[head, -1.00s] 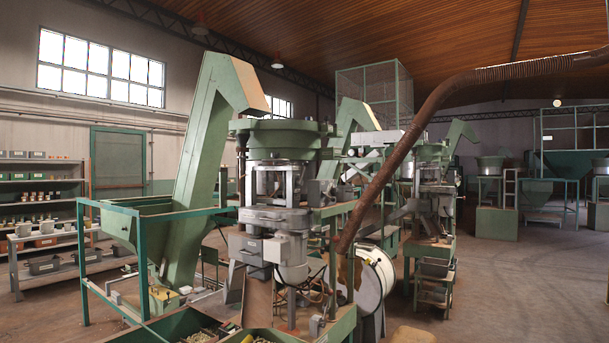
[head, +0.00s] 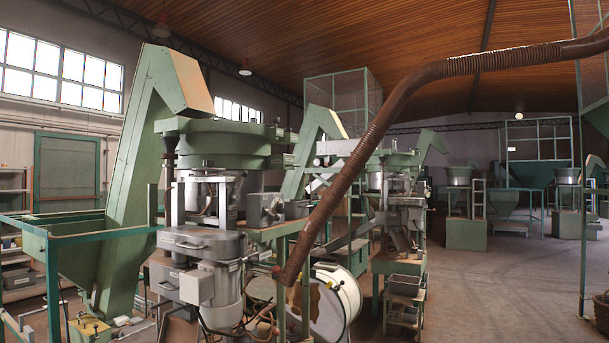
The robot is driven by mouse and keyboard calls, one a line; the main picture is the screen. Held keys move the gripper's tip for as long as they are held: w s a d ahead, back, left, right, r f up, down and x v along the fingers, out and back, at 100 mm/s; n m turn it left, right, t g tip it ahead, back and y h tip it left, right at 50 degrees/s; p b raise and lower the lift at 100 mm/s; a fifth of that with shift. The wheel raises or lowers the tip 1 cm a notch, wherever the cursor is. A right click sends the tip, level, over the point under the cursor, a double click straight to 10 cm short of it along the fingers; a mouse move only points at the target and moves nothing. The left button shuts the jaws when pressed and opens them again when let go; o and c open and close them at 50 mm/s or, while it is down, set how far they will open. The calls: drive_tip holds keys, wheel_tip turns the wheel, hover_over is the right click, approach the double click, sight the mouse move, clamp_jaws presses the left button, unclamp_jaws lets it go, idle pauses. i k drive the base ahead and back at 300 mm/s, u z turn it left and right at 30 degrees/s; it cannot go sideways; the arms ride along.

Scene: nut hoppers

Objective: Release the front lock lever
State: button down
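The nearest nut hopper machine (head: 203,245) stands left of centre in the head view, with a green round bowl (head: 220,150) on top and grey metal housings below. A small red knob (head: 276,271) shows at the machine's right side, near the lower end of the brown hose. I cannot tell whether it belongs to the front lock lever, and I cannot make out any other lever clearly. My gripper is not in view.
A brown ribbed hose (head: 372,135) slants across the view in front of the machines. A green inclined conveyor (head: 135,180) rises at left. A white drum (head: 335,305) sits low beside the machine. A second machine (head: 395,200) stands behind. Open floor (head: 490,280) lies at right.

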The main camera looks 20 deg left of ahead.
sight(236, 196)
drive_tip(key=i, duration=1.3)
drive_tip(key=u, duration=0.95)
drive_tip(key=i, duration=1)
drive_tip(key=u, duration=0.8)
